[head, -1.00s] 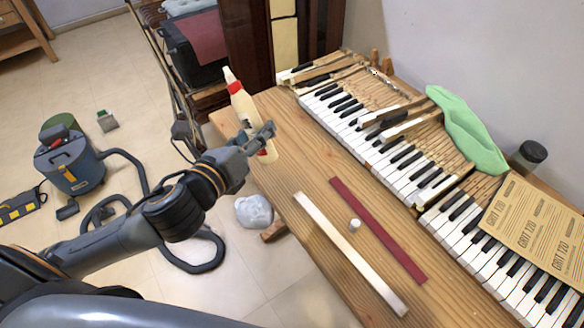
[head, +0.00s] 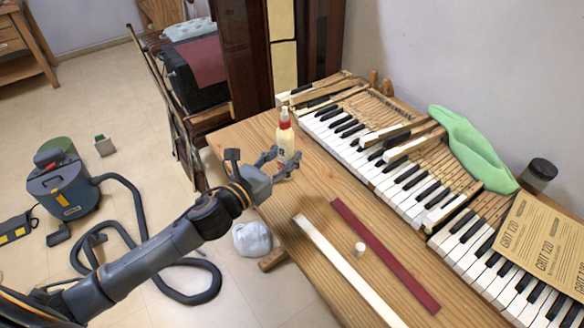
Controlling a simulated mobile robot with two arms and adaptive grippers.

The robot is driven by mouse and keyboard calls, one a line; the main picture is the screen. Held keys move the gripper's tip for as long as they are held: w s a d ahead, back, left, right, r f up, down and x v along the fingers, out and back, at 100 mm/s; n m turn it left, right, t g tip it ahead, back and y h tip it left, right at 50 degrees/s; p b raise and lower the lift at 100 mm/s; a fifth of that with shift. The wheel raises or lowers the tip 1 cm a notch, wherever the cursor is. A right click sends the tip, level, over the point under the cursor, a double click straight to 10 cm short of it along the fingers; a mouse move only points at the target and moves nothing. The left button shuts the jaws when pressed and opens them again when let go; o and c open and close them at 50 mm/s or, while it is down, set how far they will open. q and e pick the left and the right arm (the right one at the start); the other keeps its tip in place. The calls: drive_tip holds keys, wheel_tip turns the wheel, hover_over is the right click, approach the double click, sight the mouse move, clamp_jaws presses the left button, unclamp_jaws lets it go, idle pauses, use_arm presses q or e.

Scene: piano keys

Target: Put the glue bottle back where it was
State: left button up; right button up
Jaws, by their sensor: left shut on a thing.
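The glue bottle (head: 285,138) is cream with a red collar and a pale nozzle. It is upright at the left part of the wooden bench, close to the piano keys. My left gripper (head: 284,164) is shut around the lower part of the bottle, its fingers hiding some of the label. I cannot tell whether the base touches the bench top. My right gripper is not in view.
The bench (head: 240,137) also bears a piano keyboard (head: 400,172), a dark red strip (head: 385,255), a pale wooden strip (head: 345,270) and a small white cylinder (head: 360,249). A green cloth (head: 470,150) and sandpaper sheets (head: 545,245) lie over the keys.

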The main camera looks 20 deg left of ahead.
use_arm(q)
drive_tip(key=w+f, duration=0.3)
drive_tip(key=shift+d+f, duration=0.25)
wheel_tip(320, 180, down, 3)
drive_tip(key=shift+f+b, duration=0.1)
drive_tip(key=shift+b, duration=0.25)
drive_tip(key=shift+f, duration=0.1)
drive_tip(key=o, duration=1.2)
drive_tip(key=b+v, duration=0.1)
drive_tip(key=v, duration=0.9)
drive_tip(key=shift+s+a+f, duration=0.1)
drive_tip(key=shift+s, duration=0.2)
drive_tip(key=shift+s+a, duration=0.25)
drive_tip(key=shift+s, duration=0.35)
